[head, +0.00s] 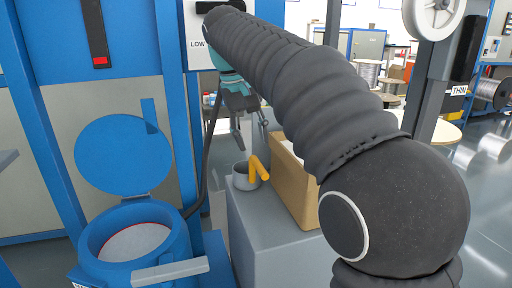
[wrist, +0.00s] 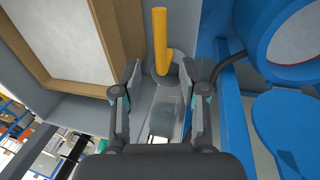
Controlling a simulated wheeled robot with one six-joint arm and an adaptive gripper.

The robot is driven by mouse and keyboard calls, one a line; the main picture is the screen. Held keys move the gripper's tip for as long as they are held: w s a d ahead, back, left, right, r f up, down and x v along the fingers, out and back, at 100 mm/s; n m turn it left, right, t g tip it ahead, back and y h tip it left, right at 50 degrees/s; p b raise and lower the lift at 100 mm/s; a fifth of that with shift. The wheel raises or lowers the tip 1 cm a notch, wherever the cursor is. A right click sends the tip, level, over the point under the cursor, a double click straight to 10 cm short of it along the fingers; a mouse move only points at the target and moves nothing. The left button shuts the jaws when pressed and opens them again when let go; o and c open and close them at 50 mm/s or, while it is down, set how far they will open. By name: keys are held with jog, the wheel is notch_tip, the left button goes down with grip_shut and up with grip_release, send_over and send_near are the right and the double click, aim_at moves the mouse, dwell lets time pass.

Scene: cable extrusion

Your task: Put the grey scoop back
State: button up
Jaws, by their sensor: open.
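The grey scoop (head: 241,179), a round grey cup with a bent orange-yellow handle (head: 259,167), stands on top of a grey cabinet (head: 262,235). My gripper (head: 250,130) is open and empty, pointing down above the scoop with a visible gap in the head view. In the wrist view my gripper (wrist: 162,80) has its fingers spread. The orange handle (wrist: 160,38) shows beyond the fingertips, with part of the grey cup around its lower end. The rest of the cup is partly hidden by the fingers.
A tan box (head: 292,185) stands on the cabinet right beside the scoop. A blue hopper (head: 92,245) with pale material inside and its round lid (head: 124,155) raised is at the lower left. A blue post (head: 180,130) and dark hose stand near my gripper.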

jog(key=shift+p+v, duration=0.45)
jog(key=shift+v, duration=1.35)
jog(key=shift+a, duration=0.15)
